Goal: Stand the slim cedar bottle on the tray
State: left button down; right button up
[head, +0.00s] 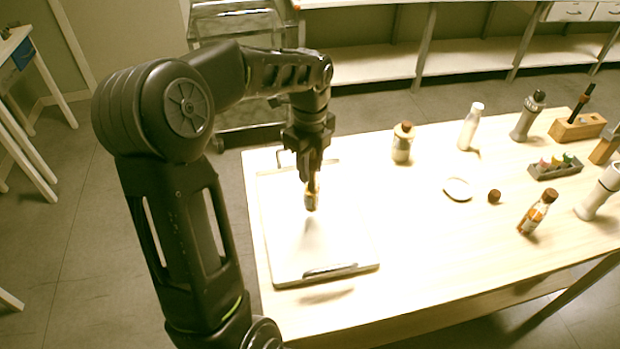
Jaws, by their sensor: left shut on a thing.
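The tray (350,240) is a pale, flat rectangle with dark handles at its near and far ends, lying on the left part of the table. My left gripper (312,178) is over the tray, pointing down and shut on a small amber-brown bottle, which I take for the slim cedar bottle (311,200). The fingers hide the bottle's upper part, and its label cannot be read. The bottle looks upright. Its base seems a little above the tray, with a faint shadow below it. My right gripper is not in view.
To the right on the wooden table (400,290) stand a dark-capped bottle (402,145), a white bottle (470,128), a grey bottle (527,117) and an amber bottle (537,212). A white dish (458,189) and brown ball (494,196) lie mid-table. The tray's surface looks clear.

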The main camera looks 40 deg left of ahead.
pick_arm(q)
jog(key=shift+f+b, duration=1.15)
jog(key=shift+f, duration=0.55)
jog(key=shift+f, duration=0.2)
jog(key=c, duration=1.1)
grip_release()
notch_tip(320, 180, up, 12)
jog(key=p, duration=0.9)
jog(key=shift+r, duration=0.2)
